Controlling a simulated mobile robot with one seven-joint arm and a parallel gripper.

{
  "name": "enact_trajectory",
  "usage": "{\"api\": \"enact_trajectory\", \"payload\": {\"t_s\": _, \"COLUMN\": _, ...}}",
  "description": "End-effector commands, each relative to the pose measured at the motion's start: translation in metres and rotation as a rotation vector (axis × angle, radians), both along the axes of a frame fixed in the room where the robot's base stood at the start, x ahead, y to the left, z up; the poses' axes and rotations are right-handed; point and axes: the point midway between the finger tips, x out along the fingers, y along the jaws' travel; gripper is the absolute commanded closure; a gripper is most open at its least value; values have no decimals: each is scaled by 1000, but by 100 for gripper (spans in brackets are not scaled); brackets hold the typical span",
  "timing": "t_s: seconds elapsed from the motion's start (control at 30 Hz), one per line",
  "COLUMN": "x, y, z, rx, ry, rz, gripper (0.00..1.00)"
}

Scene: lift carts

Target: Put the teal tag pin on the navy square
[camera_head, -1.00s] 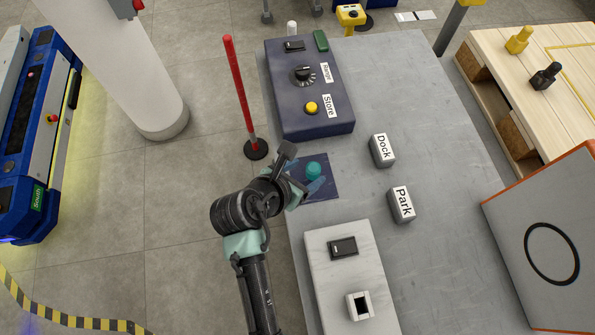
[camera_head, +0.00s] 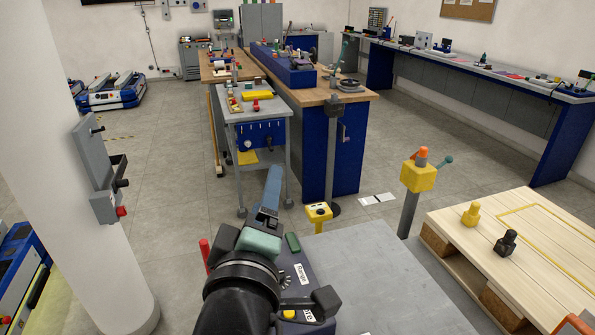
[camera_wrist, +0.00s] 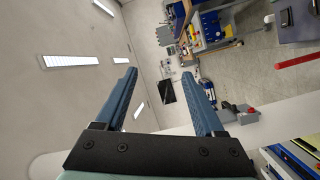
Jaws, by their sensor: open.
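Neither the teal tag pin nor the navy square shows in the head view now; the grey table's lower part is cut off and my arm covers some of it. My gripper (camera_head: 270,190) is raised over the dark control box (camera_head: 318,278) and points away into the room. In the wrist view my gripper (camera_wrist: 158,74) has its two blue fingers wide apart with nothing between them.
A yellow-headed post (camera_head: 418,178) stands beyond the table. A white column (camera_head: 75,190) is at left.

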Motion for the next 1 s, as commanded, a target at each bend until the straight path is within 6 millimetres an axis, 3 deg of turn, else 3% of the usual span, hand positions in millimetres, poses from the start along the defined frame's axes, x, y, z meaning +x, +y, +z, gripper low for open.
{"api": "enact_trajectory", "payload": {"t_s": 0.03, "x": -5, "y": -8, "z": 48, "rx": 158, "ry": -126, "rz": 11, "gripper": 29}}
{"api": "enact_trajectory", "payload": {"t_s": 0.1, "x": -20, "y": -17, "z": 107, "rx": 387, "ry": -289, "rz": 64, "gripper": 29}}
{"api": "enact_trajectory", "payload": {"t_s": 0.2, "x": -51, "y": -29, "z": 179, "rx": 667, "ry": -488, "rz": 178, "gripper": 29}}
{"api": "enact_trajectory", "payload": {"t_s": 0.3, "x": -85, "y": -37, "z": 231, "rx": 874, "ry": -631, "rz": 312, "gripper": 29}}
{"api": "enact_trajectory", "payload": {"t_s": 0.4, "x": -112, "y": -42, "z": 262, "rx": 1004, "ry": -715, "rz": 422, "gripper": 29}}
{"api": "enact_trajectory", "payload": {"t_s": 0.57, "x": -129, "y": -44, "z": 279, "rx": 1087, "ry": -760, "rz": 501, "gripper": 29}}
{"api": "enact_trajectory", "payload": {"t_s": 1.0, "x": -128, "y": -44, "z": 279, "rx": 1091, "ry": -757, "rz": 502, "gripper": 29}}
